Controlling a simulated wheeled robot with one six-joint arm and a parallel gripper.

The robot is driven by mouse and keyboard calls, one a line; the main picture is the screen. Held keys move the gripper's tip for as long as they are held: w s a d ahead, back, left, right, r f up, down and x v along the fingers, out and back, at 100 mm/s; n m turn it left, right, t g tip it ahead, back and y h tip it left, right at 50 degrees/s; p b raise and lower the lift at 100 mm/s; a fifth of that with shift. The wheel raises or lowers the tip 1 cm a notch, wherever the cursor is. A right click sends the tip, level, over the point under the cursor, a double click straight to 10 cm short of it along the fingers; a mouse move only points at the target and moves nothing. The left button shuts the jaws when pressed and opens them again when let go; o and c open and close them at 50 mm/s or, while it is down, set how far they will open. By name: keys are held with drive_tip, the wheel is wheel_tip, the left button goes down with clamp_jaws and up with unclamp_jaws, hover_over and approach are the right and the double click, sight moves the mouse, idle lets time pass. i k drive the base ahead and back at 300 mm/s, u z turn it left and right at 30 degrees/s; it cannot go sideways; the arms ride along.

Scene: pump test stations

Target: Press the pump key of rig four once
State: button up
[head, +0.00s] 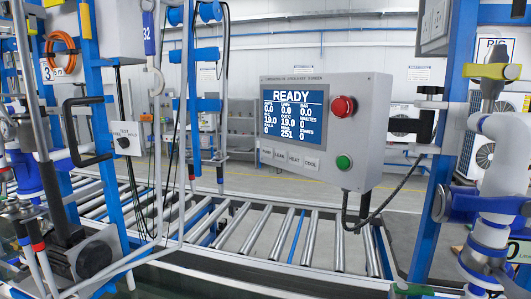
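A grey control box (372,120) hangs in the middle of the head view, its face turned a little to the left. Its blue screen (293,112) reads READY above rows of small figures. Below the screen is a row of pale keys. The leftmost, the pump key (266,153), seems to read PUMP; the others seem to read LEAK, HEAT and COOL (311,164). A red mushroom button (343,107) and a green button (344,162) sit on the right of the face. I see no rig number on this box. My gripper is not in view.
Blue uprights (440,170) stand on both sides. A roller conveyor (262,235) runs below and behind the box. White and blue jointed parts (497,165) fill the right edge. Hoses, a black crank handle (88,132) and a motor crowd the left. A black cable hangs under the box.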

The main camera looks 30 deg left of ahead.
sight(267, 151)
drive_tip(key=z, duration=2.35)
drive_tip(key=k, duration=1.4)
drive_tip(key=u, duration=2.3)
